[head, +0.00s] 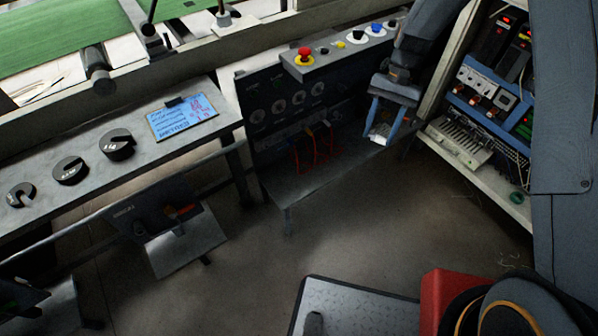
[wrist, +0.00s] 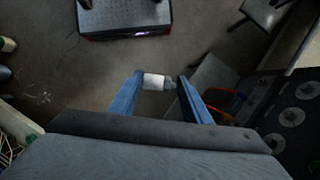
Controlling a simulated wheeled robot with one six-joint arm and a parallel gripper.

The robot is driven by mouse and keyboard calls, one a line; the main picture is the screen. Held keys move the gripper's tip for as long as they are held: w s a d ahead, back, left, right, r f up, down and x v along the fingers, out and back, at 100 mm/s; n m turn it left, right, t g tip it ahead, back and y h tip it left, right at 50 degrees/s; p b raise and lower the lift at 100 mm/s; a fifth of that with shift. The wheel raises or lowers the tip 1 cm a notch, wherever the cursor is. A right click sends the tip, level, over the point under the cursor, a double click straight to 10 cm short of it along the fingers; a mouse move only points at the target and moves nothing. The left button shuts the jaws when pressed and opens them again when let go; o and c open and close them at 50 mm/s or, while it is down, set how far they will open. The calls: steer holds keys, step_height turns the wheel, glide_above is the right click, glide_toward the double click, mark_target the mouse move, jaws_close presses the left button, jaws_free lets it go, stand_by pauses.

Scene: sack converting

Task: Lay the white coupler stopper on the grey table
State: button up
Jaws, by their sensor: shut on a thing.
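My gripper (head: 383,122) has blue fingers and hangs in front of the dark control panel's right end in the head view. It is shut on the white coupler stopper (head: 379,133), which shows low between the fingertips. In the wrist view the stopper (wrist: 154,81) is a white cylinder with a grey end on its right, held crosswise between the blue fingers of my gripper (wrist: 160,84). A grey table (head: 60,190) stands at the left in the head view; it is away from my gripper.
The table bears several dark slotted weights (head: 70,171) and a blue-white clipboard (head: 183,117). A control panel (head: 285,105) with buttons and orange-red cables stands behind my gripper. An open electrical cabinet (head: 490,100) is at the right. The middle floor (head: 330,230) is clear.

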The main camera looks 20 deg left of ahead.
steer(key=w+a+f+m+b, duration=0.1)
steer(key=a+f+b, duration=0.6)
steer(key=f, duration=0.3)
steer(key=w+a+f+m+y+b, duration=0.1)
steer(key=a+f+m+b, duration=0.1)
steer(key=a+f+b, duration=0.5)
steer(key=w+a+f+m+y+b, duration=0.1)
steer(key=a+f+m+b, duration=0.1)
steer(key=a+f+b, duration=0.4)
steer(key=shift+w+a+f+t+b, duration=0.15)
steer(key=shift+a+f, duration=0.6)
steer(key=shift+f, duration=0.45)
steer(key=shift+w+a+f+t+b, duration=0.1)
steer(key=shift+a+f, duration=0.65)
steer(key=shift+f, duration=0.4)
steer(key=shift+w+a+f+t+b, duration=0.15)
steer(key=shift+a+f, duration=0.6)
steer(key=shift+f, duration=0.45)
steer(key=shift+s+f+b, duration=0.1)
steer(key=shift+f+b, duration=1.65)
steer(key=shift+f, duration=1.2)
steer(key=o, duration=1.1)
